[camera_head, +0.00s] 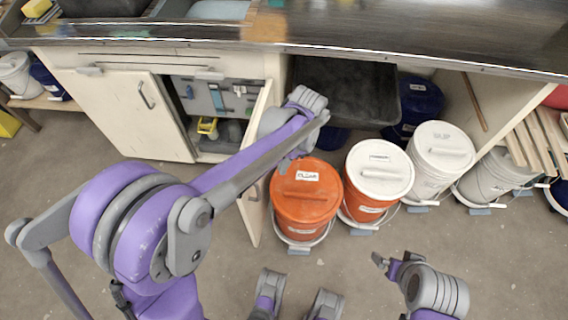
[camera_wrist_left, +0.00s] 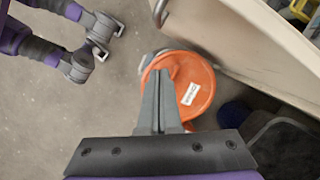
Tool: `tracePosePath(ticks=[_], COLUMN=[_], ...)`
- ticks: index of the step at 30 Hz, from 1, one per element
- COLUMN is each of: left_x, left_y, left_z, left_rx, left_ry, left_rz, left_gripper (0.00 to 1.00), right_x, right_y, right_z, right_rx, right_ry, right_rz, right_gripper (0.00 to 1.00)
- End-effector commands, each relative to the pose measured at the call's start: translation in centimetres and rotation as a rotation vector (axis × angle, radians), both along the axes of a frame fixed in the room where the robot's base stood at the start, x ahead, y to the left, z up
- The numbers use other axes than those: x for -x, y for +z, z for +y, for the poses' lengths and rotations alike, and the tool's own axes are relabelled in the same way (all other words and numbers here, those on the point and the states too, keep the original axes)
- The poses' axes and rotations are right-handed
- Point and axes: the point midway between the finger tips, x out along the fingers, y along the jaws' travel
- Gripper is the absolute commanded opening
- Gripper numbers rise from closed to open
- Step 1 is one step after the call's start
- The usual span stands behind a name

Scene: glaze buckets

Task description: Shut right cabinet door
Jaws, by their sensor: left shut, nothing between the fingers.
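The right cabinet door (camera_head: 258,150) is cream and stands open, swung out toward me from the cabinet. It also shows along the upper right of the left wrist view (camera_wrist_left: 250,45), with its handle (camera_wrist_left: 160,12) near the top edge. My left arm reaches across above this door. My left gripper (camera_head: 287,163) is on the door's right side, above the orange bucket (camera_head: 305,198). In the left wrist view its fingers (camera_wrist_left: 160,75) are together and empty, apart from the door. My right gripper (camera_head: 391,262) is low at the right; its jaws are unclear.
The left cabinet door (camera_head: 125,112) is closed. Small tools and a yellow item (camera_head: 208,127) show inside the cabinet. White-lidded buckets (camera_head: 380,170) (camera_head: 440,150) stand right of the orange one, with a black bin (camera_head: 345,90) behind. Floor in front of the closed door is clear.

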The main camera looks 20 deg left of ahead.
Motion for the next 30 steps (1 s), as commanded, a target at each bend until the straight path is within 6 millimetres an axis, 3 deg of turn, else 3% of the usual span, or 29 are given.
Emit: tracePosePath(ticks=[3, 9, 18, 30], left_x=[0.4, 1.1, 3.5, 3.7], left_y=[-3.0, -6.9, -6.4, -6.4], left_z=[0.5, 1.3, 4.0, 4.2], left_rx=[0.000, 0.000, 0.001, 0.001], left_ry=[0.002, 0.002, 0.003, 0.001], left_rz=[0.000, -0.001, -0.002, -0.002], left_gripper=[0.00, 0.00, 0.00, 0.00], right_x=[0.0, 0.0, 0.0, 0.0], right_y=[-0.9, -1.9, -1.9, -1.9], right_z=[0.0, 0.0, 0.0, 0.0], right_rx=[0.000, 0.000, 0.000, 0.000], right_ry=[0.000, 0.000, 0.000, 0.000], right_rz=[0.003, 0.007, 0.006, 0.006], right_gripper=[1.00, 1.00, 1.00, 1.00])
